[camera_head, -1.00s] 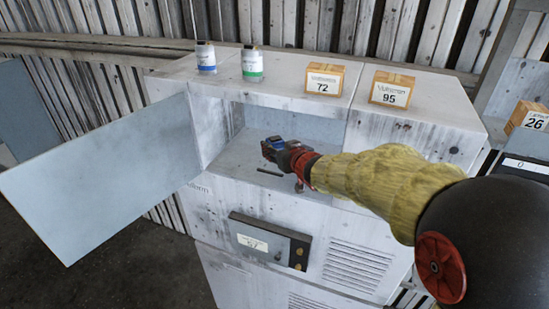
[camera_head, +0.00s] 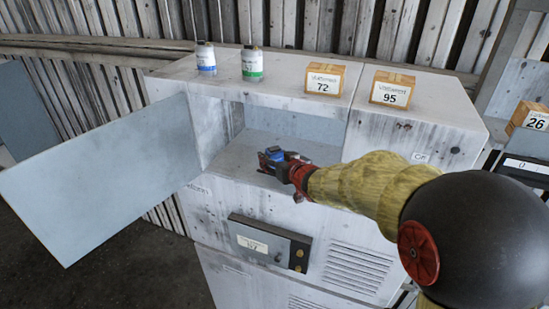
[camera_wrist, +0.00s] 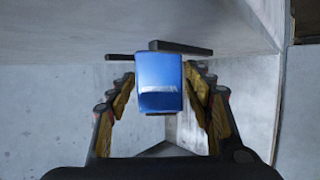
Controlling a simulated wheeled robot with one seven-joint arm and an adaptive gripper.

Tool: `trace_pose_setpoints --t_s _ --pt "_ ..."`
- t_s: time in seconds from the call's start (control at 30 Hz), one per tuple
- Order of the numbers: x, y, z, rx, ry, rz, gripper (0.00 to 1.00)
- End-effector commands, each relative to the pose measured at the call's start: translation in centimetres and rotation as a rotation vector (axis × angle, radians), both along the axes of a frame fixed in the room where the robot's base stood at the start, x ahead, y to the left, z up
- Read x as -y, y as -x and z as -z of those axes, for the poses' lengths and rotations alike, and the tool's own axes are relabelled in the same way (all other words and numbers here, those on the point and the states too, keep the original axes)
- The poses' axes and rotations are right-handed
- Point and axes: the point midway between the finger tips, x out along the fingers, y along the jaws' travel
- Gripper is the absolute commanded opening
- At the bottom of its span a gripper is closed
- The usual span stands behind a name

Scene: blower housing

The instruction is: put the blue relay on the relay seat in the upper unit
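The blue relay (camera_head: 275,153) is a small blue block between the fingertips of my gripper (camera_head: 271,160), at the front of the open upper compartment. In the wrist view the relay (camera_wrist: 159,80) sits centred, with a gripper finger close against each side. Beyond it, dark bars (camera_wrist: 190,48) show to its right and left, with a short dark edge below it. These may belong to the relay seat, but the relay covers what lies between them. In the head view, my gripper hides that part of the compartment floor. I cannot tell whether the relay touches the bars.
The upper unit's door (camera_head: 100,180) hangs open to the left. A blue-labelled jar (camera_head: 206,58), a green-labelled jar (camera_head: 252,64) and two numbered boxes (camera_head: 325,79) (camera_head: 392,89) stand on the cabinet top. A control panel (camera_head: 270,241) projects below the opening.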

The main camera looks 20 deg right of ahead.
Motion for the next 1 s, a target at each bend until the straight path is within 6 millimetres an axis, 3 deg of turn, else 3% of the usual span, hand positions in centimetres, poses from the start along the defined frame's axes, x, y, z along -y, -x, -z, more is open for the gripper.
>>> trace_pose_setpoints --t_s 0.47,1.0 --pt "0.1 0.6 -0.7 0.002 0.002 0.000 0.55" --pt "1.7 9.7 -4.1 0.001 0.001 0.001 0.55"
